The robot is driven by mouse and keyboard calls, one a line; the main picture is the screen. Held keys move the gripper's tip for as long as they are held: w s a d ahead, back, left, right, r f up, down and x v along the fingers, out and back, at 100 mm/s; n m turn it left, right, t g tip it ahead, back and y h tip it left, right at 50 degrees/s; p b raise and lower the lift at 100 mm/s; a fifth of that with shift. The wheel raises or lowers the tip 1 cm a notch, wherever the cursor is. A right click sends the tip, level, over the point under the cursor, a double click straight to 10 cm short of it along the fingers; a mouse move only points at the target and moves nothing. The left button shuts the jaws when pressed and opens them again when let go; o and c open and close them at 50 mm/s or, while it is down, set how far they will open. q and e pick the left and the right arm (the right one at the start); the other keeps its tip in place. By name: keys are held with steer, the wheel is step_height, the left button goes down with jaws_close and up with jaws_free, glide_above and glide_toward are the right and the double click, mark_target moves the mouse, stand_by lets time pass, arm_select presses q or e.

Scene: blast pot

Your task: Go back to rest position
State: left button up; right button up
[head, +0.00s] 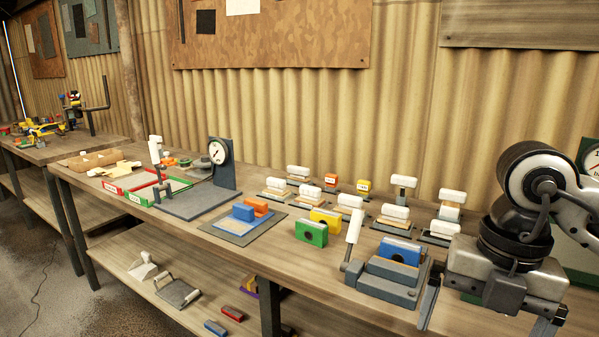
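My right gripper (486,326) is at the lower right of the head view, over the front of the workbench (350,307). My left gripper is not in view.
Several white-topped blocks (350,200), a green block (311,231) and a yellow block (326,218) stand mid-bench. A dial gauge stand (222,165) and a red-green tray (142,198) are further left. A lower shelf (120,262) holds tools.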

steer(key=s+a+r+n+g+y, duration=0.1)
steer(key=s+a+g+y, duration=0.15)
steer(key=a+y, duration=0.7)
steer(key=s+a+r+n+g+y, duration=0.1)
steer(key=s+a+n+g+y, duration=0.15)
steer(key=a+y, duration=0.7)
steer(key=w+m+t+y, duration=0.3)
steer(key=w+m+t, duration=0.3)
steer(key=m+t, duration=0.55)
steer(key=w+d+f+m+t+h, duration=0.55)
steer(key=f+m+t+h, duration=0.35)
steer(key=m+t+h, duration=0.3)
arm_select(q)
steer(key=shift+w+f, duration=0.1)
steer(key=shift+w, duration=0.75)
arm_select(e)
steer(key=s+d+f+m+g+h, duration=0.2)
steer(key=s+f, duration=0.2)
steer(key=f, duration=0.3)
steer(key=s+d+f+m+g+h, duration=0.2)
steer(key=s+f+m+g+h, duration=0.1)
steer(key=f, duration=0.5)
steer(key=s+d+f+m+g+h, duration=0.2)
steer(key=s+f, duration=0.3)
steer(key=f, duration=0.3)
steer(key=shift+d+m+g+h, duration=0.35)
steer(key=shift+m+h, duration=0.05)
